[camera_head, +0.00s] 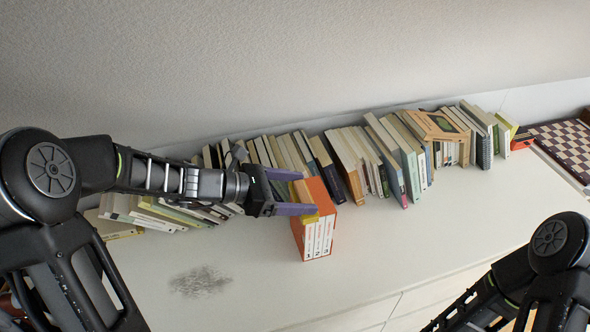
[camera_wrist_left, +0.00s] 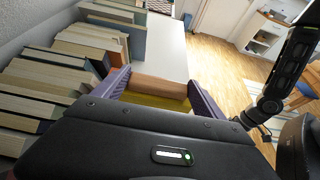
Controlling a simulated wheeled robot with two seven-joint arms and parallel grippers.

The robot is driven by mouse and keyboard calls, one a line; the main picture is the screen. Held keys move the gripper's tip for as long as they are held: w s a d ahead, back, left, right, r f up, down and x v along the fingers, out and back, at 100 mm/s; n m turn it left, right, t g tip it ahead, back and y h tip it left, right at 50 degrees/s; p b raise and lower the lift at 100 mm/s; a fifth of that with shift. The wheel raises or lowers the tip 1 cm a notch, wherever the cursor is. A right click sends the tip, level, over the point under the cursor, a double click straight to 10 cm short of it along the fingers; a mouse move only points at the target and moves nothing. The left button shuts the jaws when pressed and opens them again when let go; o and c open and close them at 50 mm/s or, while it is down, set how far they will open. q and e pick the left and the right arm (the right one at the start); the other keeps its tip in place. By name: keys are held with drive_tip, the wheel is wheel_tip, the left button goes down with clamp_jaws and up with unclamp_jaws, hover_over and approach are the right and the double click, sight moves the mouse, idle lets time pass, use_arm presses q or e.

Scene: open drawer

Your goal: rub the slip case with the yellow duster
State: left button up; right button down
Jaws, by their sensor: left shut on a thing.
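The slip case (camera_head: 320,236) is an orange box with white book spines facing front. It stands upright on the white cabinet top near the middle of the head view. My left gripper (camera_head: 309,193) has purple fingers and is shut on the yellow duster (camera_head: 303,192), at the upper left of the slip case. In the left wrist view the duster (camera_wrist_left: 158,88) is a block with a wood-coloured upper part and yellow below, between the two fingers. The duster overlaps the case in the head view; I cannot tell whether they touch. My right gripper is out of view.
A row of leaning books (camera_head: 350,160) runs along the wall behind the case. More books (camera_head: 150,212) lie at the left, under my left arm. A dark smudge (camera_head: 200,282) marks the top. A chessboard (camera_head: 568,146) is at the far right. The front of the top is clear.

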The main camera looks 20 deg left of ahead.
use_arm(q)
drive_tip(key=shift+d+r+p, duration=0.1)
drive_tip(key=shift+r+p, duration=0.2)
drive_tip(key=shift+r, duration=0.4)
drive_tip(key=shift+r+p, duration=0.65)
drive_tip(key=shift+r, duration=1.35)
